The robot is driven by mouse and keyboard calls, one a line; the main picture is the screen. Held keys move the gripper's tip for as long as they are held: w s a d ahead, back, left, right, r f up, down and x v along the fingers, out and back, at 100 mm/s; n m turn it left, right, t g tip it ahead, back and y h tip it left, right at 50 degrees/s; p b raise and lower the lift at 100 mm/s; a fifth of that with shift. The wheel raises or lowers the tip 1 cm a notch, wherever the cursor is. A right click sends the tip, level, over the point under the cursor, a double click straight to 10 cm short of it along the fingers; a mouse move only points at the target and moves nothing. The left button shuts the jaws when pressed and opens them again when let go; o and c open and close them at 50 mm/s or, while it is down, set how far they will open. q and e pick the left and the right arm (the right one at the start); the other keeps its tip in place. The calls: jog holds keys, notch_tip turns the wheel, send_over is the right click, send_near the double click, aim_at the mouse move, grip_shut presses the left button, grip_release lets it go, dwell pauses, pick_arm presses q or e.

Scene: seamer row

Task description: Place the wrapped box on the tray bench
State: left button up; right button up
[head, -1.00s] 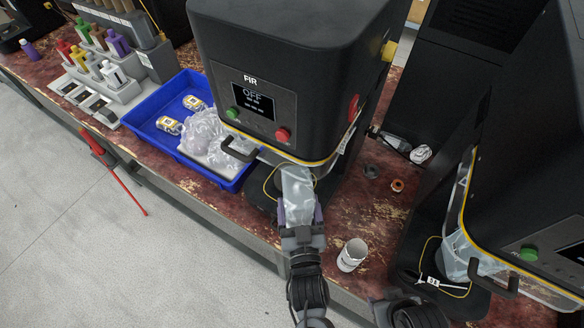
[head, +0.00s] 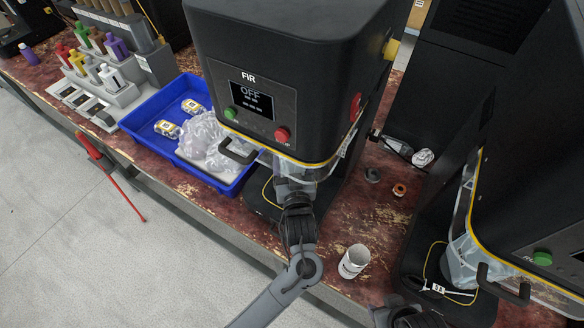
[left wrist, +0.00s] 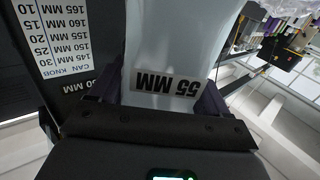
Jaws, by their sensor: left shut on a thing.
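My left gripper (head: 294,182) is under the front of the black FIR machine (head: 266,85). It is shut on a pale, translucent-wrapped piece (left wrist: 175,45), which looks like the wrapped box. In the left wrist view the piece sits between the purple fingers (left wrist: 158,92) and bears a "55 MM" label. In the head view the machine's front and clear guard hide most of it. A blue tray (head: 150,110) on the bench (head: 205,198) holds crumpled clear plastic (head: 207,138) and two small yellow-and-white items. My right arm shows only in part at the bottom edge; its fingertips cannot be made out.
An open white can (head: 353,262) stands right of my left arm. Two small rings (head: 385,181) and a clear bottle (head: 398,146) lie behind it. A second black machine (head: 535,180) stands at right. A red tool (head: 112,178) leans at the bench's front edge.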

pick_arm(q)
jog(key=shift+f, duration=0.55)
jog(key=shift+s+f, duration=0.15)
jog(key=shift+f, duration=0.3)
jog(key=shift+f, duration=0.15)
jog(key=o, duration=1.3)
jog(key=shift+c, duration=0.2)
jog(key=shift+f, duration=0.1)
